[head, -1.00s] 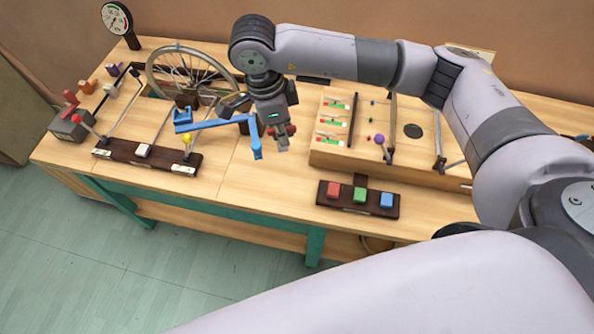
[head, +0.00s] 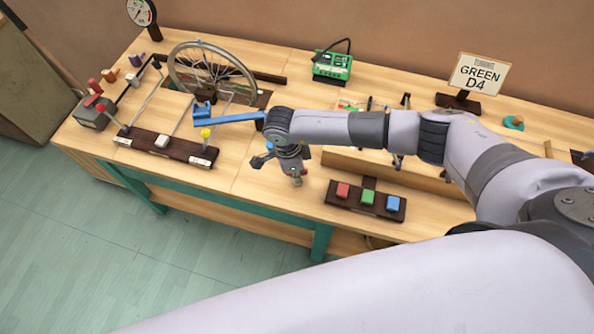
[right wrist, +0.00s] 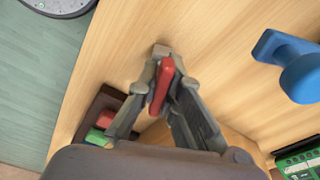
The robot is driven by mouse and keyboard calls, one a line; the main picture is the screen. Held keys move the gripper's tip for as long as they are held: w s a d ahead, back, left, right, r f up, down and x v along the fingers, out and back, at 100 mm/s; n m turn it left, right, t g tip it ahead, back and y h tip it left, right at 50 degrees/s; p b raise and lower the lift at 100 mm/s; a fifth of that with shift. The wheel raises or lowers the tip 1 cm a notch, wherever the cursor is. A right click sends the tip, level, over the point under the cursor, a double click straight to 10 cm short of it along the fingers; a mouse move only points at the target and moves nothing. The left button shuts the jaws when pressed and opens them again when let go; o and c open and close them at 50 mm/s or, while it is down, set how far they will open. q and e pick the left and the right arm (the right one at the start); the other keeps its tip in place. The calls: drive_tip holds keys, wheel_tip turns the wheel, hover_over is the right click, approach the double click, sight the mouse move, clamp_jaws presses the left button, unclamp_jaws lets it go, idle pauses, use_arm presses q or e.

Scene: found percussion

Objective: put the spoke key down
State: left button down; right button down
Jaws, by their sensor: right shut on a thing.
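The spoke key (right wrist: 163,85), red with a small pale grey head, is between the fingers of my right gripper (right wrist: 168,78) in the right wrist view. The fingers are shut on it, over the light wood bench. I cannot tell whether its tip touches the wood. In the head view my right gripper (head: 295,172) points down near the bench's front, left of the button block; the key is mostly hidden there. My left gripper is not in view.
A dark block with red, green and blue buttons (head: 367,198) lies just right of the gripper. A blue arm (head: 232,118) extends on the left, near the spoked wheel (head: 211,75). A green box (head: 332,67) and a GREEN D4 sign (head: 478,75) stand behind. Bare wood lies left of the gripper.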

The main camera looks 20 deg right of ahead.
drive_tip(key=shift+f, duration=0.1)
drive_tip(key=shift+f, duration=0.15)
drive_tip(key=c, duration=1.8)
unclamp_jaws()
drive_tip(key=shift+o, duration=0.2)
drive_tip(key=shift+r, duration=0.35)
drive_tip(key=r+b, duration=0.1)
drive_tip(key=r, duration=0.3)
drive_tip(key=a+r+b, duration=0.1)
drive_tip(key=r, duration=0.2)
drive_tip(key=r+b, duration=0.1)
drive_tip(key=r, duration=0.3)
drive_tip(key=shift+w+a+r+b, duration=0.2)
drive_tip(key=shift+a+r+b, duration=0.1)
drive_tip(key=shift+a, duration=0.1)
